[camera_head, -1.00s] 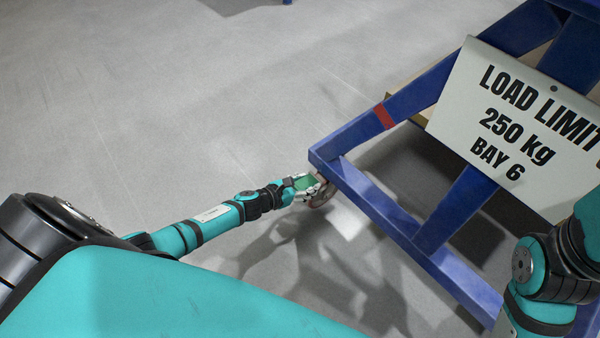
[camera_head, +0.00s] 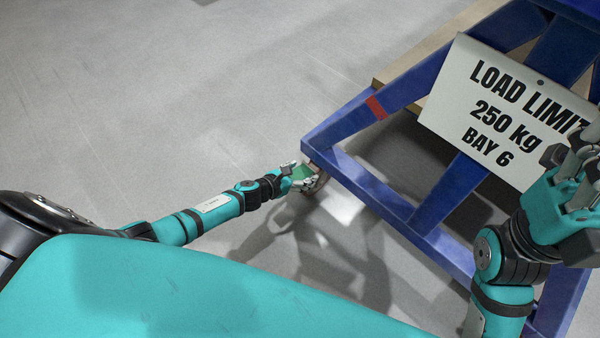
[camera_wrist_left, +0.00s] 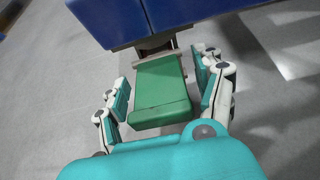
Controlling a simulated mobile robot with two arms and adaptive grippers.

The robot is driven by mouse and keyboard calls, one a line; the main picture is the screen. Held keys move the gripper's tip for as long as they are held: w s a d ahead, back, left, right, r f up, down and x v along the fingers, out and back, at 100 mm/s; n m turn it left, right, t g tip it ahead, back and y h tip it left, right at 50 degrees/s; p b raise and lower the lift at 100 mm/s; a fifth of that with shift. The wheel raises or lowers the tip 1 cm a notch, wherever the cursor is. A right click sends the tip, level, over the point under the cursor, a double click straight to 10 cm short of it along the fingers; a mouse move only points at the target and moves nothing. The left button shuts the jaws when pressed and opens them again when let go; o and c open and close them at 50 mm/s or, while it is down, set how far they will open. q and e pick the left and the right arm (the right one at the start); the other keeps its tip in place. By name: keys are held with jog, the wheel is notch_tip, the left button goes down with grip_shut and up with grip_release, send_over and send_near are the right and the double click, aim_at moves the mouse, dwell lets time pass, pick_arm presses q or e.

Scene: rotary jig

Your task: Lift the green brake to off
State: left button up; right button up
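The green brake (camera_wrist_left: 160,92) is a flat green pedal jutting out from under the blue frame's corner. It also shows small in the head view (camera_head: 300,173), beside the caster wheel (camera_head: 318,182). My left gripper (camera_wrist_left: 165,85) is open, with its fingers on either side of the brake. The left wrist view shows gaps between the fingers and the brake's sides. My left gripper also shows in the head view (camera_head: 303,178), low at the frame's near-left corner. My right gripper (camera_head: 578,180) is raised at the right edge, partly cut off; its finger state is unclear.
The blue jig frame (camera_head: 375,190) fills the right side, with a red band (camera_head: 376,107) on one beam. A white load-limit sign (camera_head: 510,110) hangs on it, close to my right arm. Open grey floor (camera_head: 150,90) lies to the left.

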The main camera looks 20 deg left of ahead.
pick_arm(q)
jog(key=shift+s, duration=0.1)
jog(key=v, duration=1.2)
jog(key=shift+a, duration=0.1)
